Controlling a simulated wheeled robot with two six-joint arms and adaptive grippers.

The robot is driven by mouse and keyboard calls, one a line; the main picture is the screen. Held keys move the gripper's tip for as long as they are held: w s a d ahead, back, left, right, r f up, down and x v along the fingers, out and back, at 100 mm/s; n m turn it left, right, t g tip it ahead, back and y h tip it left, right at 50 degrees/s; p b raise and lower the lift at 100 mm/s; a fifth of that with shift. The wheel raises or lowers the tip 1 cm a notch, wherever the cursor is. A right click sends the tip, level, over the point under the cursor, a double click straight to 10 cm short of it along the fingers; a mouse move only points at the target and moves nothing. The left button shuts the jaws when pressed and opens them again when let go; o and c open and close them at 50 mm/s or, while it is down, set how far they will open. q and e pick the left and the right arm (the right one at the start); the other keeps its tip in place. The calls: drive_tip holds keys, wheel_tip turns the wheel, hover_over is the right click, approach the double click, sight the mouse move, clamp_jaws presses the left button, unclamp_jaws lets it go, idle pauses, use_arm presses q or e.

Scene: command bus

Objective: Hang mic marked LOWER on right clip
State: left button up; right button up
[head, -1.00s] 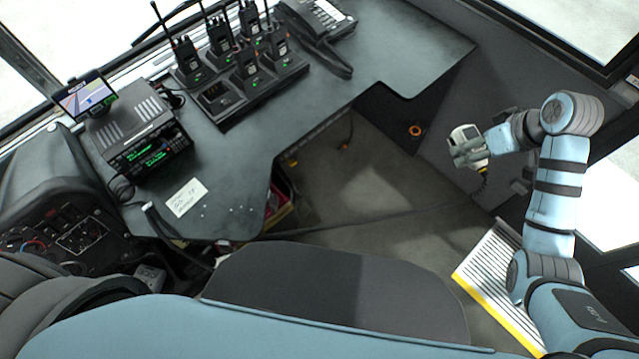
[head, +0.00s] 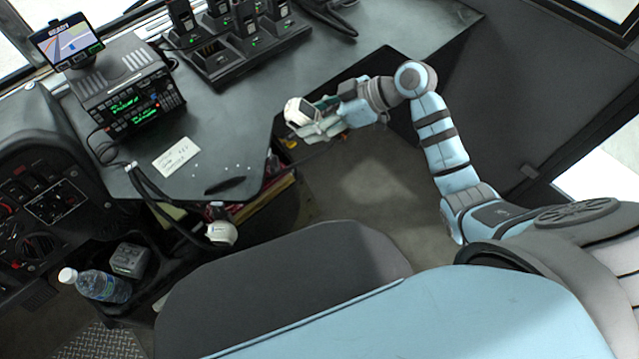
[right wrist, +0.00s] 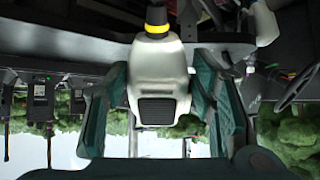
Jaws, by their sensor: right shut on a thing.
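My right gripper (head: 318,122) is shut on a pale grey mic (head: 298,110), held near the desk's right-hand edge. In the right wrist view this mic (right wrist: 158,62) sits between the two dark green fingers, with a black grille and a yellow band at its cord end. I cannot read a marking on it. A second pale mic (head: 222,234) is at the desk's front edge, below the note. I cannot make out the right clip. My left gripper is not in view.
The desk carries a radio unit with a screen (head: 135,100), a handwritten note (head: 176,157) and a charger rack with several handheld radios (head: 245,45). A seat fills the front. Floor shows between seat and desk.

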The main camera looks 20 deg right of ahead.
drive_tip(key=s+f+t+y+b, duration=0.45)
drive_tip(key=f+y+b, duration=0.45)
drive_tip(key=b, duration=0.8)
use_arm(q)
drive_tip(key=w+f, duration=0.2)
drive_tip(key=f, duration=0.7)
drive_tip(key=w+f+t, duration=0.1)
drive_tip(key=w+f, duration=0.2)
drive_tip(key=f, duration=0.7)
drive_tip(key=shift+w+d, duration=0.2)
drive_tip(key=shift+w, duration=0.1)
use_arm(e)
drive_tip(key=shift+h, duration=0.4)
drive_tip(key=shift+w+a+f, duration=0.45)
drive_tip(key=shift+a+f, duration=0.1)
drive_tip(key=shift+a, duration=0.5)
drive_tip(key=shift+w+a+f, duration=0.5)
drive_tip(key=shift+a, duration=0.6)
drive_tip(key=shift+w+a+f, duration=0.45)
drive_tip(key=shift+a+f, duration=0.1)
drive_tip(key=shift+a, duration=0.5)
use_arm(q)
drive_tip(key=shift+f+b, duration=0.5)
drive_tip(key=shift+b, duration=0.15)
